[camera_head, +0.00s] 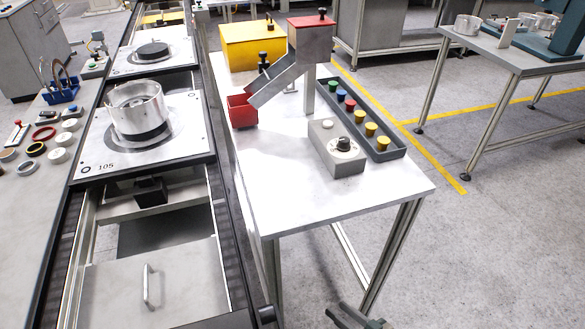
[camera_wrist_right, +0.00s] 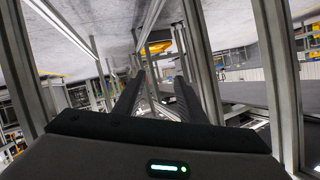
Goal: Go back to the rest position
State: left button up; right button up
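My right gripper (camera_head: 342,312) shows at the bottom edge of the head view, low in front of the white table (camera_head: 290,215) and apart from it. In the right wrist view the two dark fingers of this gripper (camera_wrist_right: 159,80) stand apart with nothing between them. Table legs and frame bars show around and beyond the fingers. My left gripper is in neither view.
A conveyor at left carries pallets (camera_head: 90,150) with a metal clutch housing (camera_head: 137,108). The white table holds a yellow box (camera_head: 252,46), a red bin (camera_head: 241,112), a chute (camera_head: 285,75), a grey control box (camera_head: 337,150) and a button tray (camera_head: 385,150). Open floor (camera_head: 470,240) lies right.

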jog(key=s+d+f+m+g+h, duration=0.1)
jog(key=s+d+f+h, duration=0.15)
jog(key=s+f, duration=0.35)
jog(key=s+d+f+g+h, duration=0.1)
jog(key=s+d+f+h, duration=0.15)
jog(key=f, duration=0.55)
jog(key=s+f+g+h, duration=0.1)
jog(key=s+f, duration=0.3)
jog(key=s, duration=0.5)
jog(key=s+f+g+h, duration=0.1)
jog(key=s+f+g, duration=0.1)
jog(key=s+f, duration=0.3)
jog(key=s, duration=0.4)
jog(key=shift+f+g+h, duration=0.15)
jog(key=shift+g+h, duration=0.15)
jog(key=shift+g, duration=0.1)
jog(key=shift+w+d, duration=0.1)
